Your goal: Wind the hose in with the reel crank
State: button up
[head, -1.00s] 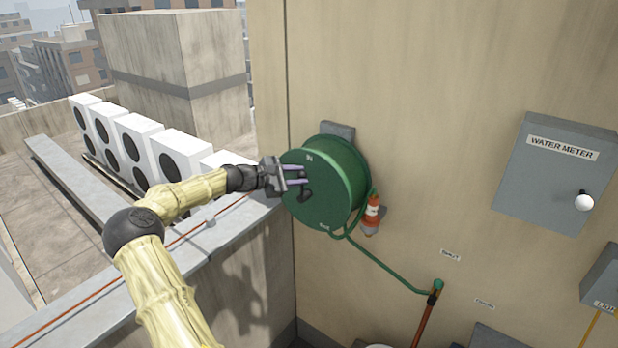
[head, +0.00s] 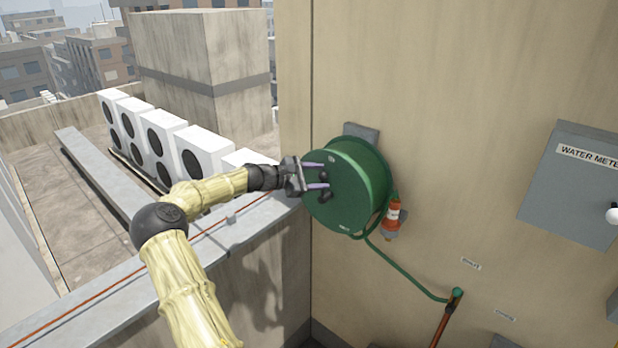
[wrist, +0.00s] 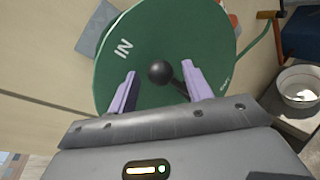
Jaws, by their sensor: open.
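The green hose reel (head: 352,190) is mounted on the beige wall, and its round face fills much of the wrist view (wrist: 140,40). The face carries the word IN. The black crank knob (wrist: 160,72) stands out from the face, with its dark arm (wrist: 180,88) running toward the right finger. My gripper (head: 318,175) is open in front of the reel. In the wrist view its two purple fingers (wrist: 160,88) stand on either side of the knob, and neither visibly touches it. The green hose (head: 405,270) runs from the reel down to a pipe fitting.
An orange and white nozzle (head: 393,215) hangs right of the reel. A grey water meter box (head: 570,195) is on the wall farther right. A ledge (head: 215,240) lies under my arm. A white bowl (wrist: 300,85) shows at the wrist view's right.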

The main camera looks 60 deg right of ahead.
jog(key=b+v, duration=0.7)
jog(key=v, duration=1)
jog(key=shift+w, duration=0.25)
jog(key=shift+a, duration=0.2)
jog(key=w+a+f+m+t+y+b, duration=0.2)
jog(key=a+f+t+y+b, duration=0.4)
jog(key=a+f, duration=1.3)
jog(key=s+a+f+t+y, duration=0.2)
jog(key=a, duration=0.7)
jog(key=s+a+f+m+t+y, duration=0.1)
jog(key=s+a+t+y, duration=0.1)
jog(key=a, duration=0.8)
jog(key=s+a+f+t+y, duration=0.2)
jog(key=s+a, duration=0.2)
jog(key=a, duration=0.6)
jog(key=shift+a+f+m, duration=0.2)
jog(key=shift+f+m, duration=0.1)
